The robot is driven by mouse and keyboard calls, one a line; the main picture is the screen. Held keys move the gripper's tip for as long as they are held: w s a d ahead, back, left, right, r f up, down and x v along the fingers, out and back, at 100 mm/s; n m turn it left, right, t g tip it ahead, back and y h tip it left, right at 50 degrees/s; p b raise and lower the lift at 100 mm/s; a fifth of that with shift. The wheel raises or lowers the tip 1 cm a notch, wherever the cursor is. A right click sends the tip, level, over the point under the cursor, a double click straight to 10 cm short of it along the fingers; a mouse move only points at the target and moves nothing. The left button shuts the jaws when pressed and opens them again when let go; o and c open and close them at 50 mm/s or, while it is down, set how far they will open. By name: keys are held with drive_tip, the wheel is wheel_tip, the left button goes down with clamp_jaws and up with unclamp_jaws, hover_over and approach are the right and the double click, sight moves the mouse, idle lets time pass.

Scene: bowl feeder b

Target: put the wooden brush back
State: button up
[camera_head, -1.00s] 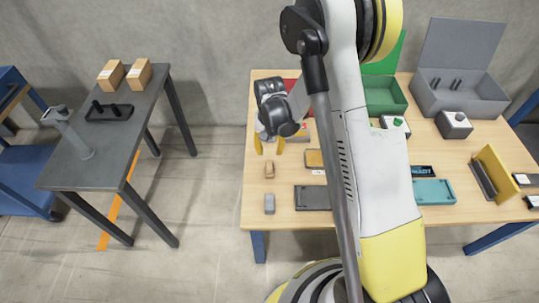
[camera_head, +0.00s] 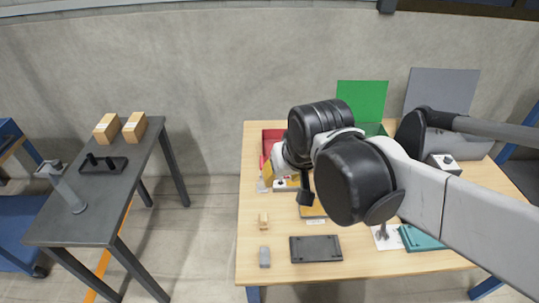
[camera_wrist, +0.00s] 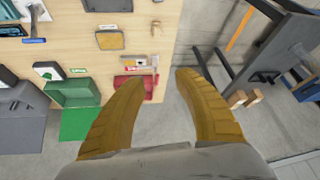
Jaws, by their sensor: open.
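My gripper (camera_wrist: 160,75) is open in the wrist view, its two yellow fingers apart with nothing between them. A small tan wooden piece (camera_head: 263,221) lies on the table's left part; it also shows in the wrist view (camera_wrist: 156,27), beyond the fingertips. It may be the wooden brush, but it is too small to tell. A slim pale item (camera_wrist: 155,63) lies by the red bin (camera_wrist: 125,81), close to the fingertips in the picture. In the head view my wrist covers much of the table around the bin.
The wooden table (camera_head: 250,238) also holds a small grey block (camera_head: 265,257), a dark tray (camera_head: 316,249), a yellow-topped pad (camera_wrist: 110,40) and a green bin (camera_wrist: 74,92). A dark side table (camera_head: 100,215) with two boxes stands left, across open floor.

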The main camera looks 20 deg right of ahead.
drive_tip(key=shift+n+t, duration=0.4)
drive_tip(key=shift+t, duration=0.4)
drive_tip(key=s, duration=0.5)
drive_tip(key=shift+s+r, duration=0.15)
drive_tip(key=shift+r, duration=0.2)
